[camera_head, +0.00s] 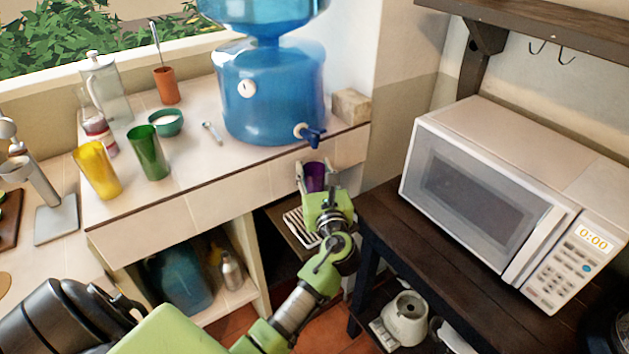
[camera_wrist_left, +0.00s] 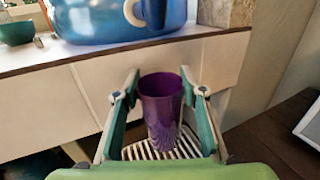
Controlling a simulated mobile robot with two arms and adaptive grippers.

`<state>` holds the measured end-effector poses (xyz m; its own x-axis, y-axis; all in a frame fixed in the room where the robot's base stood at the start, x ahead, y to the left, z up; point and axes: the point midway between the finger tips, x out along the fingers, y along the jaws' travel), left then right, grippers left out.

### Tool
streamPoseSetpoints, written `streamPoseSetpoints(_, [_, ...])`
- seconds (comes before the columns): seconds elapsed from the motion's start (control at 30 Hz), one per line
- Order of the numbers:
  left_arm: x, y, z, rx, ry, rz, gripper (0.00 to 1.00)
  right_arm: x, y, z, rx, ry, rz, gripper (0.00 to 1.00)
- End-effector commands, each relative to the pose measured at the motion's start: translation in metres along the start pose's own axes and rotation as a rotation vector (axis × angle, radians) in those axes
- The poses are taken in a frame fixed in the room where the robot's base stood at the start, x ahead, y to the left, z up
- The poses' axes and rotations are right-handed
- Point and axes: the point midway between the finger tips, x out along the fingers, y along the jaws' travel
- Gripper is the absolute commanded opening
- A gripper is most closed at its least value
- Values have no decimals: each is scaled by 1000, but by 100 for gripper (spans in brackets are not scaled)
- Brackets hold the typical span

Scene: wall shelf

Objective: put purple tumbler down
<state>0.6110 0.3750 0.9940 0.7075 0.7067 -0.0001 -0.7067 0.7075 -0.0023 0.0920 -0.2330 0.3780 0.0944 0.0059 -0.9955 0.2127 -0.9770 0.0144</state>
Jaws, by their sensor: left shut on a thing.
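The purple tumbler (camera_head: 314,177) is in my left gripper (camera_head: 316,180), in front of the tiled counter edge below the blue water dispenser. In the left wrist view the purple tumbler (camera_wrist_left: 161,108) stands upright between the two fingers of my left gripper (camera_wrist_left: 160,104). A white slatted rack (camera_wrist_left: 180,146) shows below and behind it; I cannot tell whether the tumbler touches the rack. The rack (camera_head: 296,226) also shows in the head view, partly hidden by my left arm. My right gripper is not in view.
A blue water dispenser (camera_head: 268,95) stands on the tiled counter (camera_head: 200,122). A yellow tumbler (camera_head: 98,170) and a green tumbler (camera_head: 149,153) stand at the left. A white microwave (camera_head: 490,190) sits on a dark wooden table (camera_head: 425,245) at the right.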

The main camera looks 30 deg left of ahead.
Motion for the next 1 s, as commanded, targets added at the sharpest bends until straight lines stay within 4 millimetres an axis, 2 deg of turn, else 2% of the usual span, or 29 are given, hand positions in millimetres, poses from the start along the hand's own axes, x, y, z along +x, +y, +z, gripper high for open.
streamPoseSetpoints(0.23, [4,0,-32,4,0,1,1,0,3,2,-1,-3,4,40])
streamPoseSetpoints(0.67, [4,0,-39,2,-1,1,1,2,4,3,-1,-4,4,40])
streamPoseSetpoints(0.7, [4,0,-38,2,0,1,49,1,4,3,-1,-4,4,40])
streamPoseSetpoints(0.73, [4,0,-38,2,0,1,55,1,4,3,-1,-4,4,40])
streamPoseSetpoints(1.0, [4,0,-38,2,0,1,55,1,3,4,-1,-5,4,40])
